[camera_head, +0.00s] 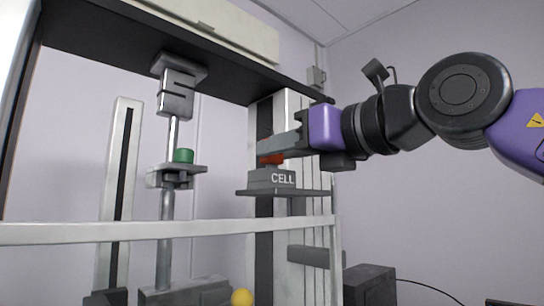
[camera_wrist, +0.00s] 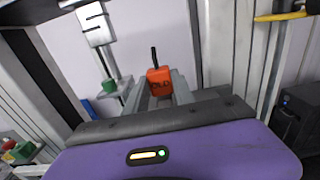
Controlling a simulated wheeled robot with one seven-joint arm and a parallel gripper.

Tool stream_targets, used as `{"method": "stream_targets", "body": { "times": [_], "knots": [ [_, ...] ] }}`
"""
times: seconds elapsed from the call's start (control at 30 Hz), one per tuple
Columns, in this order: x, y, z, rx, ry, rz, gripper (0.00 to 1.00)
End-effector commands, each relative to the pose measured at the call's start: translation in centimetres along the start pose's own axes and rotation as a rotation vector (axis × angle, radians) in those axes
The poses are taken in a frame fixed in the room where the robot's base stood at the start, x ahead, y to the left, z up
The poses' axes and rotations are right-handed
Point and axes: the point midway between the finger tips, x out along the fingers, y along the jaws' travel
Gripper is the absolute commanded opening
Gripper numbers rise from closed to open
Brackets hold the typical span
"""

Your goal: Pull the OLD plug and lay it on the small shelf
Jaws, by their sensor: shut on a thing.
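The orange plug marked OLD (camera_wrist: 159,82) is between the two fingers of my gripper (camera_wrist: 160,92) in the wrist view, with a thin dark stem pointing up. In the head view my gripper (camera_head: 276,144) comes in from the right and is shut on the plug. The orange plug (camera_head: 271,157) shows just under the fingers, right over the grey block marked CELL (camera_head: 284,179). I cannot tell whether the plug is still partly seated in the block. Which ledge is the small shelf is not marked.
A green cylinder (camera_head: 183,156) stands on a small grey ledge (camera_head: 176,170) on a vertical rod to the left. A pale rail (camera_head: 170,232) crosses in front, below the CELL block. A dark overhead beam (camera_head: 215,68) runs above. A yellow ball (camera_head: 241,297) is low in front.

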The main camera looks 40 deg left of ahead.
Motion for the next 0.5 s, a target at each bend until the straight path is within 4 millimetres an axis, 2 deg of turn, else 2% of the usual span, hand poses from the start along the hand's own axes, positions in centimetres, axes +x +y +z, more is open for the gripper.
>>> {"method": "stream_targets", "body": {
  "times": [0.03,0.5],
  "knots": [
    [0.0,0.0,0.7,-0.001,-0.001,0.000,0.00],
    [0.0,0.0,3.5,0.000,0.000,0.000,0.00]
  ]
}}
